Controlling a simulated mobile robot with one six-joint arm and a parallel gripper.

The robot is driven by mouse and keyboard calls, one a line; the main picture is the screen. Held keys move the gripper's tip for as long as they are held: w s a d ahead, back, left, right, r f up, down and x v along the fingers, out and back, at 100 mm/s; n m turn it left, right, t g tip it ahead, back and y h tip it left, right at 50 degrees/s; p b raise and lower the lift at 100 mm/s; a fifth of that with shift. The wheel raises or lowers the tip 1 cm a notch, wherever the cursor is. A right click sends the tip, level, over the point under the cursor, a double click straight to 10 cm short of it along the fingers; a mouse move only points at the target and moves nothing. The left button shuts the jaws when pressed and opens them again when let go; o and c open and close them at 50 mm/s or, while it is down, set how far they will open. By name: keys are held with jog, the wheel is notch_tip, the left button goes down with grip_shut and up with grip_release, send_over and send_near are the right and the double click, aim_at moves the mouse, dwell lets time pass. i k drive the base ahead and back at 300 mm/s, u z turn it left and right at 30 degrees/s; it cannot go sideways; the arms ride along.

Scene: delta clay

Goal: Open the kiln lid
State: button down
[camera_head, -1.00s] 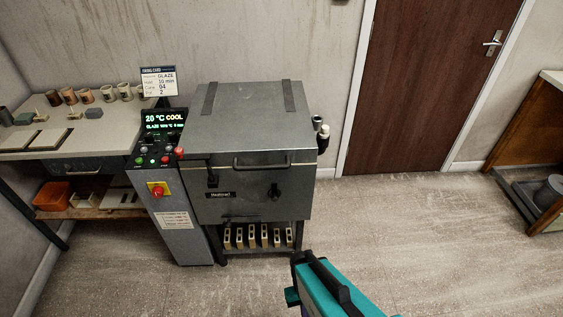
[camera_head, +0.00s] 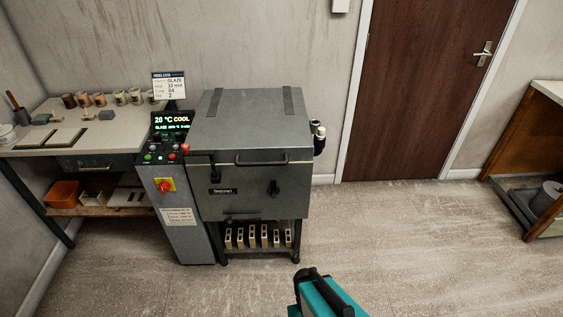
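The grey kiln (camera_head: 215,207) stands against the back wall, left of centre. Its flat lid (camera_head: 247,128) is shut, with two dark straps running across the top towards the back. A dark bar handle (camera_head: 262,158) is fixed along the lid's front edge. A black latch or knob (camera_head: 273,187) sits on the front below it. The control panel at the kiln's left has a display (camera_head: 171,121) reading 20 °C COOL. A teal and black part of my arm shows at the bottom edge, in front of and apart from the kiln. My gripper's fingers are not visible.
A bench (camera_head: 27,150) with several cups and tiles stands at the left. A red stop button (camera_head: 165,187) is on the control column. A brown door (camera_head: 408,90) is behind to the right, and a wooden cabinet (camera_head: 539,115) at the far right. Floor (camera_head: 410,240) before the kiln is clear.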

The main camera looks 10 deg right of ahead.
aim_at(245, 127)
jog(key=k, duration=0.55)
jog(key=u, duration=0.25)
jog(key=i, duration=0.95)
jog(key=u, duration=0.75)
